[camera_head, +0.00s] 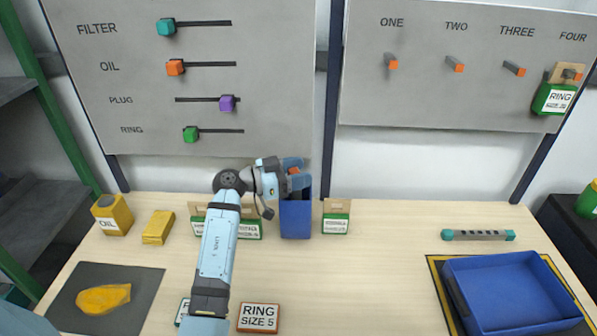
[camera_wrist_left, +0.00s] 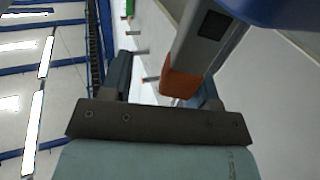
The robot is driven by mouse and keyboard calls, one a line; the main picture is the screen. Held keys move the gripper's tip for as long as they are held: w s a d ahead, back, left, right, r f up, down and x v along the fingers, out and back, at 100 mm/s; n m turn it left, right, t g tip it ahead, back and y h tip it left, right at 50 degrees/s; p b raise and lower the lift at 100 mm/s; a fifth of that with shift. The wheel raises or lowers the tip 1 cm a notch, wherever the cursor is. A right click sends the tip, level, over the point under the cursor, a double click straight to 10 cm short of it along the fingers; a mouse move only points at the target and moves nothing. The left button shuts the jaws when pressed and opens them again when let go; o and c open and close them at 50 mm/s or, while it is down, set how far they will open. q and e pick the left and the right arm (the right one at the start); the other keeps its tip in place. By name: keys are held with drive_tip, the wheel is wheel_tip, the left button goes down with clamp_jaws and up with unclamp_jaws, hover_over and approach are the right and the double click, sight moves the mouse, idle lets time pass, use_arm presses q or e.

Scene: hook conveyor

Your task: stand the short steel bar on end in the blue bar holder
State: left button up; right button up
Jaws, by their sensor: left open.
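A grey steel bar with an orange end cap (camera_head: 294,171) stands on end in the blue bar holder (camera_head: 296,218), at the back middle of the table. Only its top shows in the head view; the rest is hidden by the holder. In the left wrist view its orange end (camera_wrist_left: 181,84) and grey side with a dark square hole show close up. My left gripper (camera_head: 292,174) is at the top of the bar, open, with the orange end between its fingers (camera_wrist_left: 163,86). Blue holder wall (camera_wrist_left: 275,10) shows at the top right there. My right gripper is not in view.
Another steel bar with teal ends (camera_head: 478,235) lies at the right, behind a blue tray (camera_head: 500,262). Labelled boxes (camera_head: 336,222) stand beside the holder. A yellow oil can (camera_head: 112,215) and yellow block (camera_head: 158,227) are at the left.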

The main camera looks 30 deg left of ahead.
use_arm(q)
drive_tip(key=v, duration=1.3)
drive_tip(key=shift+s+a+b, duration=0.3)
drive_tip(key=shift+b, duration=0.05)
drive_tip(key=shift+s, duration=0.1)
